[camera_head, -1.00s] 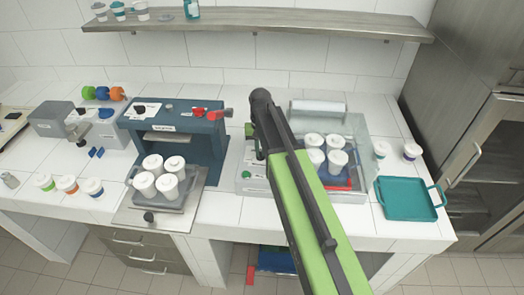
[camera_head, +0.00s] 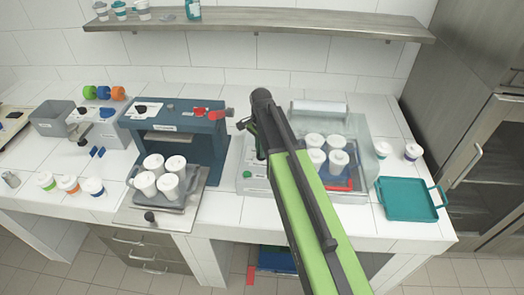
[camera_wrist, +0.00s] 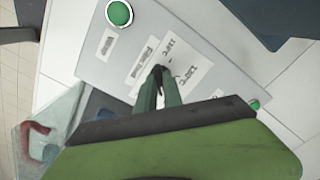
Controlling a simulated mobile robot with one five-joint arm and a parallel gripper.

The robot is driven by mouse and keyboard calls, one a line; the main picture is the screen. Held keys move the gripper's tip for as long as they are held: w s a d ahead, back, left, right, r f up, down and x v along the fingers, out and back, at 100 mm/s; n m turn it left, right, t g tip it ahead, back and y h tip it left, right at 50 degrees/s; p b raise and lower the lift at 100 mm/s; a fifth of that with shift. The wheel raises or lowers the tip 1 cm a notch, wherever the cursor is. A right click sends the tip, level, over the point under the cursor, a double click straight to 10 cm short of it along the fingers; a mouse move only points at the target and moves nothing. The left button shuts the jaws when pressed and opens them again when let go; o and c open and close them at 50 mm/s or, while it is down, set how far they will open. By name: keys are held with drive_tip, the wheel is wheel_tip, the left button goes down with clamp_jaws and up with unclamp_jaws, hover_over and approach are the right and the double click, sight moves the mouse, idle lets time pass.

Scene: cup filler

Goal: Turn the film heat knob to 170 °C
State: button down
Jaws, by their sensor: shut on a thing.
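My gripper (camera_wrist: 160,88) points down at the grey control panel (camera_wrist: 95,62) of the film sealing machine. Its two dark green fingers are close together, shut on the small dark film heat knob, which is mostly hidden between the tips. White labels with temperature marks (camera_wrist: 180,60) lie around the knob; the marks are blurred and appear rotated, so I cannot tell the setting. In the head view my gripper (camera_head: 250,128) is at the panel's left side, and my arm covers the knob.
A large green button (camera_wrist: 119,13) and a smaller green one (camera_wrist: 254,105) sit on the panel. Lidded white cups (camera_head: 317,158) stand in the machine. A blue sealer (camera_head: 190,130) with a red lever is to the left, a teal tray (camera_head: 408,203) to the right.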

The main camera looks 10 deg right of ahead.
drive_tip(key=m, duration=0.4)
drive_tip(key=shift+d+m, duration=0.1)
drive_tip(key=shift+m, duration=2.4)
drive_tip(key=shift+s, duration=0.1)
drive_tip(key=c, duration=1.5)
unclamp_jaws()
drive_tip(key=shift+d, duration=0.1)
drive_tip(key=shift+r, duration=0.1)
